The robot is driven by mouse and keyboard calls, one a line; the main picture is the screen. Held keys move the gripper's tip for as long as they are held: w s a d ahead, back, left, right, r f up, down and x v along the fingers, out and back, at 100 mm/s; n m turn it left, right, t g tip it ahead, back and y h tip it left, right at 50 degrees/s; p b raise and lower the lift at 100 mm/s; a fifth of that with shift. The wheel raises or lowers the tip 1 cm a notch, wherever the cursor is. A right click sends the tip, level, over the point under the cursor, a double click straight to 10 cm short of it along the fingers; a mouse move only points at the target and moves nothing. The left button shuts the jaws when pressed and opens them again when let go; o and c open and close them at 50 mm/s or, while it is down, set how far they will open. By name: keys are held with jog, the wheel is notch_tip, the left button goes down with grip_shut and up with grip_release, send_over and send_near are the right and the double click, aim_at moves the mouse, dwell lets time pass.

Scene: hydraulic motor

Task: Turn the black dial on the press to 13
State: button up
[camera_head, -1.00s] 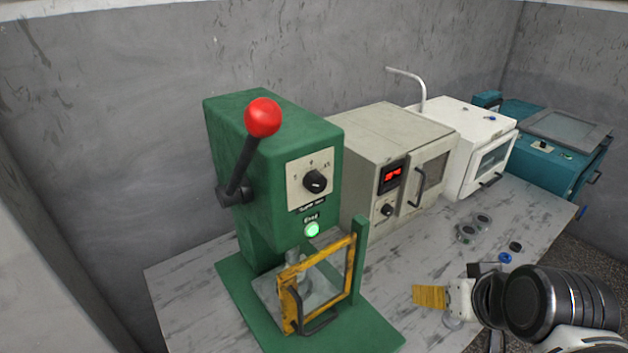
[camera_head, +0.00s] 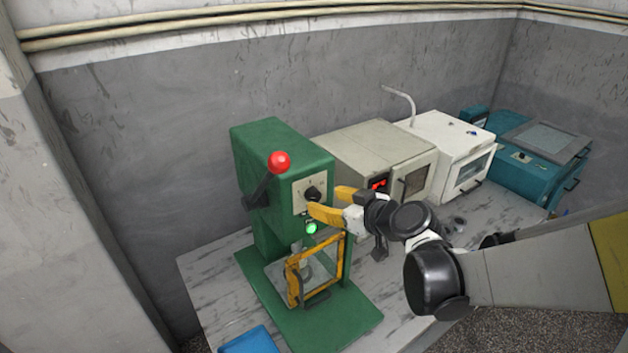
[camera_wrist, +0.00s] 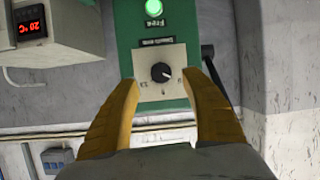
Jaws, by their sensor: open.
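The green press (camera_head: 285,160) stands on the bench with a red-knobbed lever on its left side. Its black dial (camera_head: 312,193) sits on a pale scale plate on the front face, above a lit green button (camera_head: 311,228). My gripper (camera_head: 326,201) is open in front of the plate, its two yellow fingers pointing at the dial. In the wrist view, which shows the press upside down, the dial (camera_wrist: 161,72) lies between the fingertips (camera_wrist: 172,84) with gaps on both sides. The fingers appear apart from the dial. The scale numbers are too small to read surely.
A beige oven with a red display (camera_head: 379,184) stands right of the press, then a white machine (camera_head: 440,150) and a teal machine (camera_head: 540,150). The yellow-framed guard (camera_head: 317,270) is below the dial. A blue tray (camera_head: 249,340) lies at the front left.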

aim_at(316, 198)
jog(key=x, duration=0.5)
jog(key=shift+w, duration=0.1)
grip_shut()
